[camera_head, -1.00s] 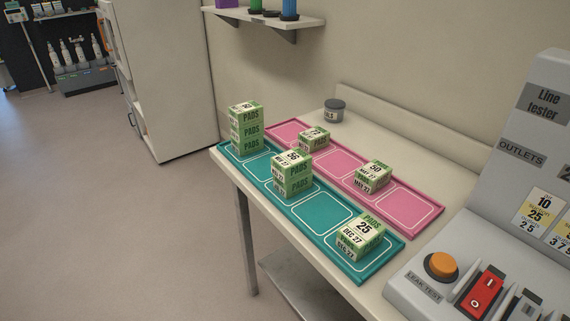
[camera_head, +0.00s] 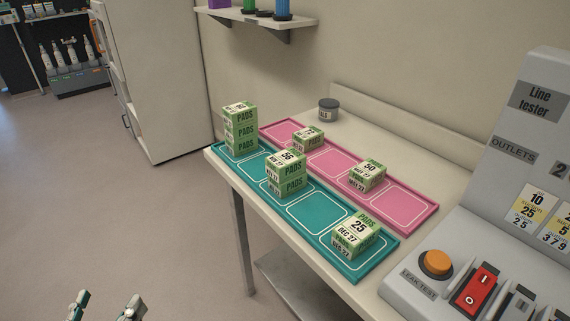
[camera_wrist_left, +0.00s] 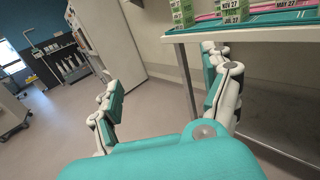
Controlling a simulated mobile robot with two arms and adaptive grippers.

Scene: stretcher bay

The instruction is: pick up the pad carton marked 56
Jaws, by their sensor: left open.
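The pad carton marked 56 (camera_head: 287,162) is a green and white box. My left gripper (camera_head: 107,306) shows at the bottom left of the head view, low over the floor and well apart from the cartons. In the left wrist view its fingers (camera_wrist_left: 165,98) are spread with nothing between them. My right gripper is in neither view.
A taller carton stack (camera_head: 240,130) stands at the tray's far left, and a carton marked 25 (camera_head: 356,236) at its near right. Behind lies a pink tray (camera_head: 400,205) with a carton marked 50 (camera_head: 367,174) and another carton (camera_head: 308,138). A line tester (camera_head: 520,200) stands right.

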